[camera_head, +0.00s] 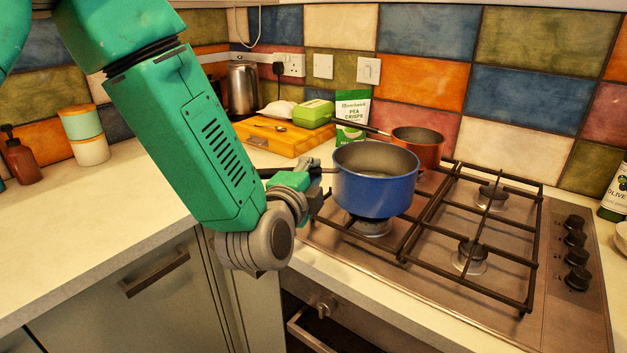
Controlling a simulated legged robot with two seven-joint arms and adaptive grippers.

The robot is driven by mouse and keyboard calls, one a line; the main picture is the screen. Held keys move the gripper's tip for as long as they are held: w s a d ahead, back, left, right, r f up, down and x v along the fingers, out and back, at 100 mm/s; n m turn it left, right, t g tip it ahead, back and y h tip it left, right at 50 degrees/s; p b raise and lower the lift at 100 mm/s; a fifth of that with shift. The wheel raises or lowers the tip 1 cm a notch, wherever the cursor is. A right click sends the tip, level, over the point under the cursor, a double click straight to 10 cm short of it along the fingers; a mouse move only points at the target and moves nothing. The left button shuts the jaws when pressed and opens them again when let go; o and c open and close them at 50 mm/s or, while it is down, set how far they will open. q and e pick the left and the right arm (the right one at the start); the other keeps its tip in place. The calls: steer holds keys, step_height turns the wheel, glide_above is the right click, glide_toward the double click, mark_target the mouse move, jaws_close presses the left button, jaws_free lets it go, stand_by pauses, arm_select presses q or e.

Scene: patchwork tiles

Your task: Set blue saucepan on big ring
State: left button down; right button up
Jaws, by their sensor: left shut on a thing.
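The blue saucepan (374,192) is upright over the near left ring (370,229) of the gas hob (420,270). The ring shows partly below its base. I cannot tell whether the pan touches the grate or hangs just above it. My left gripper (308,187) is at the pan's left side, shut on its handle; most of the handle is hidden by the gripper. My right gripper is not in view.
An orange saucepan (418,150) stands just behind on the far left of the hob. The two right rings (468,257) are bare. Control knobs (575,240) are at the right.

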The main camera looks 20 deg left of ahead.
arm_select(q)
steer(key=shift+w+f, duration=0.2)
steer(key=shift+f, duration=0.25)
steer(key=shift+s+r, duration=0.1)
steer(key=shift+s, duration=0.05)
steer(key=shift+f, duration=0.3)
steer(key=c, duration=1.5)
jaws_free()
steer(key=shift+f, duration=0.1)
steer(key=shift+o, duration=0.2)
